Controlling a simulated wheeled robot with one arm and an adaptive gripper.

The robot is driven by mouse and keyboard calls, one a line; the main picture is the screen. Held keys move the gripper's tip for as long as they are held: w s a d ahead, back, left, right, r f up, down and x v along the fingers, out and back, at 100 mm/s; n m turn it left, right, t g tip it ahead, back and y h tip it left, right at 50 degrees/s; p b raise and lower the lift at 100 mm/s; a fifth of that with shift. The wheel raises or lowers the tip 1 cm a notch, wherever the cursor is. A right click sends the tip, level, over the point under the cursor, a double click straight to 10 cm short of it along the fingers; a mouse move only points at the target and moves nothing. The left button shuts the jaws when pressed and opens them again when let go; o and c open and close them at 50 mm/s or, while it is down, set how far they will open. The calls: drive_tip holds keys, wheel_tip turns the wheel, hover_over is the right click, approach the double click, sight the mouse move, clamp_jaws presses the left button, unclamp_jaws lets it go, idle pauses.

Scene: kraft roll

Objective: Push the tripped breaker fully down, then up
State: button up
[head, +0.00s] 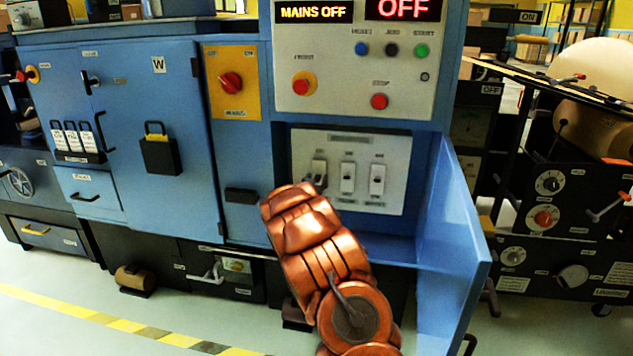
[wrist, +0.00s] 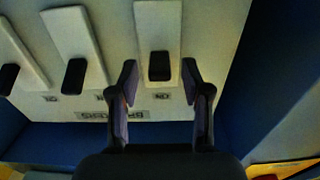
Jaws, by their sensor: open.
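The breaker panel (head: 400,151) is a pale plate with three breakers side by side, behind an opened blue door. In the head view the left breaker (head: 319,167) is partly covered by my gripper (head: 316,183); the middle breaker (head: 348,178) and right breaker (head: 377,180) are clear. The wrist view appears upside down, with printed labels inverted. There my gripper (wrist: 160,75) is open, its two fingers on either side of one breaker's black lever (wrist: 159,66), with gaps both sides. Two other black levers (wrist: 74,76) (wrist: 8,79) lie to its left. Which breaker is tripped I cannot tell clearly.
The open blue door (head: 455,245) stands just right of the panel. Above it, a control box reads MAINS OFF (head: 313,12) and OFF (head: 403,9). A red rotary switch (head: 231,83) is on a yellow plate at left. A ledge (wrist: 60,145) borders the panel.

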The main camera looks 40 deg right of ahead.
drive_tip(key=shift+w+d, duration=0.25)
drive_tip(key=shift+d, duration=0.15)
clamp_jaws()
idle(0.4)
